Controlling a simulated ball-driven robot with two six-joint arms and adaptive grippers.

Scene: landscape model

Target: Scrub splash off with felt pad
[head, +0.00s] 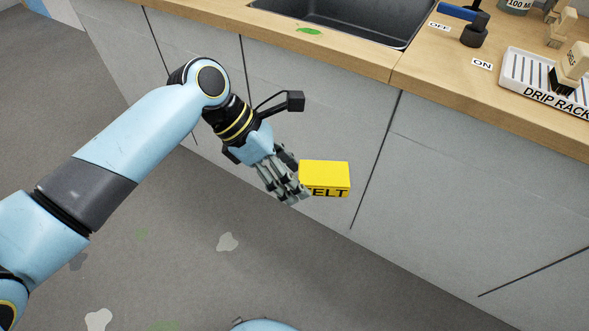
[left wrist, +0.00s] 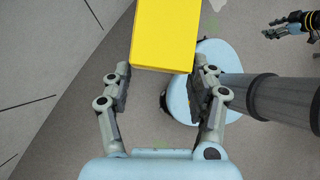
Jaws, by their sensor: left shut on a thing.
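The felt pad (head: 325,172) is a yellow block with black letters, of which "ELT" shows, on its front side. My left gripper (head: 295,182) is shut on it and holds it in the air in front of the grey cabinet fronts, below counter height. In the left wrist view the pad (left wrist: 164,35) sticks out beyond the fingertips. A green splash-like mark (head: 309,30) lies on the wooden counter by the sink's front edge, apart from the pad. My right gripper (left wrist: 285,27) shows small at the top right of the left wrist view; its opening is unclear.
A dark sink (head: 345,18) is set in the wooden counter (head: 350,58). A tap lever (head: 474,32) stands between OFF and ON labels. A white drip rack (head: 520,75) holds a brush (head: 572,68). Pale and green patches (head: 227,242) mark the grey floor.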

